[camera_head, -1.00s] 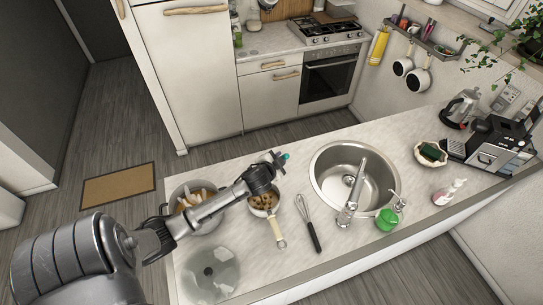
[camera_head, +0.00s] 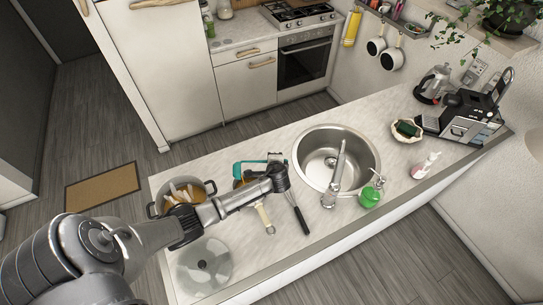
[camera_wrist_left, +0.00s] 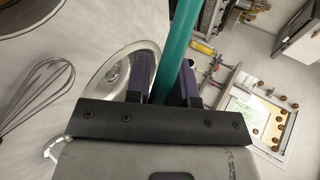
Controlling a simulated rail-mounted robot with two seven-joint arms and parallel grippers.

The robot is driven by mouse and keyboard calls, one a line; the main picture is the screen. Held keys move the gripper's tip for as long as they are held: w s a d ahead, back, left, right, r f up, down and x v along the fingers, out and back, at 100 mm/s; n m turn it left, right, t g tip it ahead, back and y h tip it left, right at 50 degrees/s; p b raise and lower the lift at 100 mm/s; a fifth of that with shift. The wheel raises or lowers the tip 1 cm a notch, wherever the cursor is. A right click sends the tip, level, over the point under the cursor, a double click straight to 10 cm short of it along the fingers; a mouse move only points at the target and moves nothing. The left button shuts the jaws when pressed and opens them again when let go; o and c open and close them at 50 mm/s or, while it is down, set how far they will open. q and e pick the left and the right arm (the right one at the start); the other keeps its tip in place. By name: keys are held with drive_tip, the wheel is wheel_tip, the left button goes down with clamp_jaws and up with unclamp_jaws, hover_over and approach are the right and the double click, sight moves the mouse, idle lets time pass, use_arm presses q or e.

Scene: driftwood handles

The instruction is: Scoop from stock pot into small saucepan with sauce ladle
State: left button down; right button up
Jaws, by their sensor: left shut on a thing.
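The stock pot (camera_head: 152,209) stands at the counter's left end, with pale pieces inside, partly behind my left arm. The small saucepan is to its right, mostly hidden by my left arm; its pale handle (camera_head: 264,217) shows toward the front. My left gripper (camera_head: 276,160) is shut on the teal sauce ladle (camera_head: 250,162), above the counter near the saucepan. The ladle's left end bends down over the saucepan area; whether it holds food cannot be told. In the left wrist view the teal handle (camera_wrist_left: 184,45) runs between the two fingers. My right gripper is not in view.
A whisk (camera_head: 301,218) lies right of the saucepan, beside the sink (camera_head: 325,187) with its tap (camera_head: 338,175). A clear glass lid (camera_head: 204,266) lies in front of the stock pot. A green bottle (camera_head: 370,196) stands right of the tap.

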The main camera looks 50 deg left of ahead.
use_arm(q)
drive_tip(key=shift+f+m+g+y+b, duration=0.35)
drive_tip(key=shift+f+m+g+y, duration=0.15)
drive_tip(key=shift+f, duration=0.45)
drive_tip(key=shift+f+m+g+y+b, duration=0.4)
drive_tip(key=shift+f+m, duration=0.1)
drive_tip(key=shift+f, duration=0.4)
